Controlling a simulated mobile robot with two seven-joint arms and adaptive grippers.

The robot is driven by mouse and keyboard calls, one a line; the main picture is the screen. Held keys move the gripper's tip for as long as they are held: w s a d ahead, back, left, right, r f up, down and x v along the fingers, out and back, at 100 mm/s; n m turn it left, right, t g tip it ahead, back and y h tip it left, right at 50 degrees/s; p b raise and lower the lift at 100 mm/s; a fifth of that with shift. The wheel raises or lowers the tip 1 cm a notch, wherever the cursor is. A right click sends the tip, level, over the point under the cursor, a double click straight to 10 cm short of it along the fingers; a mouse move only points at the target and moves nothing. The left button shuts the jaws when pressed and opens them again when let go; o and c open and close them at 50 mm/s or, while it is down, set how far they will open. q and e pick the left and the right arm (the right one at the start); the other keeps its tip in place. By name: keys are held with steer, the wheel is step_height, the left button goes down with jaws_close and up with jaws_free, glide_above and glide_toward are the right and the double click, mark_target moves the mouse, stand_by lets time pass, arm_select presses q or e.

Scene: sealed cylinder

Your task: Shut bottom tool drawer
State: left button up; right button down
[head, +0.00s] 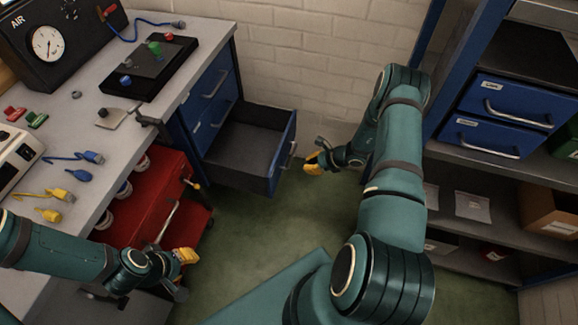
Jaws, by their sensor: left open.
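The bottom tool drawer (243,178) is blue with a dark, empty inside. It stands pulled far out to the right from the cabinet under the workbench. Its handle (289,156) is on the front panel. My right gripper (314,157) is just to the right of that handle, with a small gap showing between them. Its yellow pad shows, but its opening is hard to make out. My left gripper (186,257) is open and empty at the lower left, near the red tool chest and well away from the drawer.
Two closed blue drawers (211,80) sit above the open one. A red tool chest (150,205) stands under the workbench (120,140). A shelf rack (480,195) with blue drawers stands at the right. Green floor (250,235) is clear before the drawer.

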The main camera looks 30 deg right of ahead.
mark_target(275, 168)
steer(key=x, duration=0.3)
steer(key=b+x, duration=0.1)
steer(key=x, duration=0.3)
steer(key=a+r+b+x, duration=0.1)
steer(key=x, duration=0.3)
steer(key=shift+w, duration=0.4)
steer(key=shift+w+a+r, duration=0.1)
steer(key=shift+w+a, duration=0.35)
steer(key=shift+w, duration=0.05)
steer(key=shift+a, duration=0.1)
